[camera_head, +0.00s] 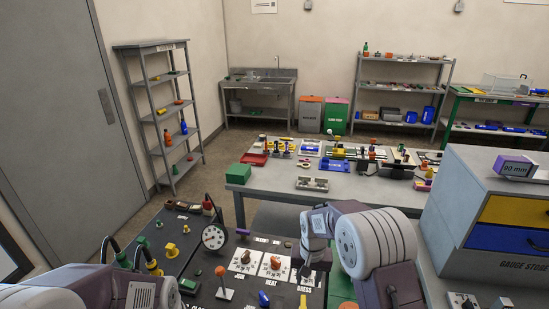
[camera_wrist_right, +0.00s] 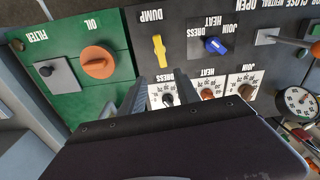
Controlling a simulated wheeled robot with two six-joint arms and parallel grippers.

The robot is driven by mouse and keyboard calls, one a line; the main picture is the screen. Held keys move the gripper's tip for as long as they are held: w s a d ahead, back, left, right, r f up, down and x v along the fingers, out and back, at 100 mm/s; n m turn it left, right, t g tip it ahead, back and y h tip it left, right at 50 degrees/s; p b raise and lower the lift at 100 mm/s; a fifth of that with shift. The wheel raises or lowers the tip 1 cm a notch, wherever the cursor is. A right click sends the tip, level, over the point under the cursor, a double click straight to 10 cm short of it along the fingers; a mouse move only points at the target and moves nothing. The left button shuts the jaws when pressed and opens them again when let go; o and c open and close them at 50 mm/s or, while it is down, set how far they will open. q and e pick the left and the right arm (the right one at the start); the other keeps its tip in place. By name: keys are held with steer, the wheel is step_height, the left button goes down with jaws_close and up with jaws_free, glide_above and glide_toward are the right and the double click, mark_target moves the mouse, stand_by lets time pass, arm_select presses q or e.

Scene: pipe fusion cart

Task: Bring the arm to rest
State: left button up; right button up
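My right gripper (camera_head: 311,265) hangs over the right part of the dark control panel (camera_head: 200,276), at the end of my bent right arm. I cannot tell the exact height of the fingers above the panel. My left arm shows at the lower left of the head view; its gripper is out of sight.
A grey storage cabinet (camera_head: 455,205) is close on the right. A cluttered workbench (camera_head: 262,194) lies behind. An orange knob (camera_wrist_right: 98,62) sits on a green plate.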

steer(key=s+d+r+t, duration=0.1)
steer(key=s+d+r, duration=0.2)
steer(key=s+r, duration=0.55)
steer(key=s+f+n, duration=0.1)
steer(key=s+f, duration=0.3)
steer(key=s, duration=0.6)
steer(key=shift+d+f+n, duration=0.25)
steer(key=shift+d+n, duration=0.15)
arm_select(q)
steer(key=shift+s+a, duration=0.1)
steer(key=shift+s, duration=0.05)
arm_select(e)
steer(key=shift+s+a, duration=0.1)
steer(key=shift+s, duration=0.15)
steer(key=shift+w, duration=0.1)
